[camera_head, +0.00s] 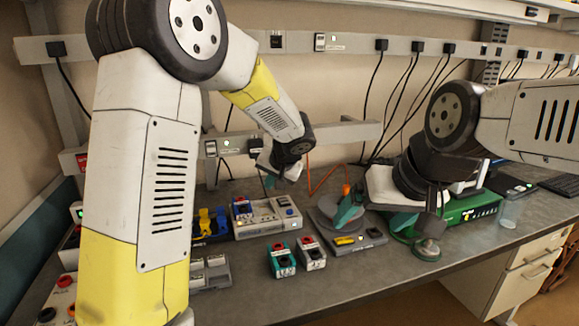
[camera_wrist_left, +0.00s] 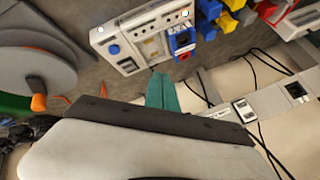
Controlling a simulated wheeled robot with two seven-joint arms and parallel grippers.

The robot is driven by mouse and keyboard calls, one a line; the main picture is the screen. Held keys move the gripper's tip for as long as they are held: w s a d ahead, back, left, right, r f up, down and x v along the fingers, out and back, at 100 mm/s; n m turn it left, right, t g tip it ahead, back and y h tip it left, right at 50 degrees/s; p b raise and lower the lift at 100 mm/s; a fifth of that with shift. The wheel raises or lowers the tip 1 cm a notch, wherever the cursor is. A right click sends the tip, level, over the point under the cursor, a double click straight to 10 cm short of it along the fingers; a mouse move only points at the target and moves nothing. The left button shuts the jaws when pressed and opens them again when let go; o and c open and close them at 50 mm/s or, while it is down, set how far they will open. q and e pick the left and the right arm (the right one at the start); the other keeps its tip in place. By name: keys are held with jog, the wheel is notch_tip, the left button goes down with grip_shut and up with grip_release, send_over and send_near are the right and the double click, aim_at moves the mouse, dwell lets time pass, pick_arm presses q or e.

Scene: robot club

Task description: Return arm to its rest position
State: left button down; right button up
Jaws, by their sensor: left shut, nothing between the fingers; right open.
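My left gripper (camera_head: 270,182) hangs over the back of the workbench (camera_head: 340,275) in the head view, behind a white instrument box (camera_head: 266,217). Its teal fingers are shut and empty; they also show in the left wrist view (camera_wrist_left: 163,90), close to the same instrument box (camera_wrist_left: 140,38). My left arm rises at the left of the head view, bends at the top and reaches down to the right. My right gripper (camera_head: 378,226) is open, its teal fingers spread low over the bench, above a dark tray with a yellow piece (camera_head: 346,240).
A grey disc (camera_head: 326,222) lies between the grippers. A teal block (camera_head: 281,261) and a white block with a red top (camera_head: 311,252) stand in front. A green box (camera_head: 470,209) and a clear cup (camera_head: 510,213) are at the right. Cables hang from the wall rail.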

pick_arm(q)
jog(key=s+a+r+n+g+h, duration=0.1)
jog(key=s+a+r, duration=0.3)
jog(key=s+a, duration=0.25)
jog(key=s+a+r+h, duration=0.1)
jog(key=s+r+h, duration=0.1)
jog(key=s, duration=1)
jog(key=s+a+r+n+h, duration=0.1)
jog(key=s+r+h, duration=0.1)
jog(key=s, duration=1)
jog(key=shift+r+h, duration=0.3)
jog(key=shift+h, duration=0.1)
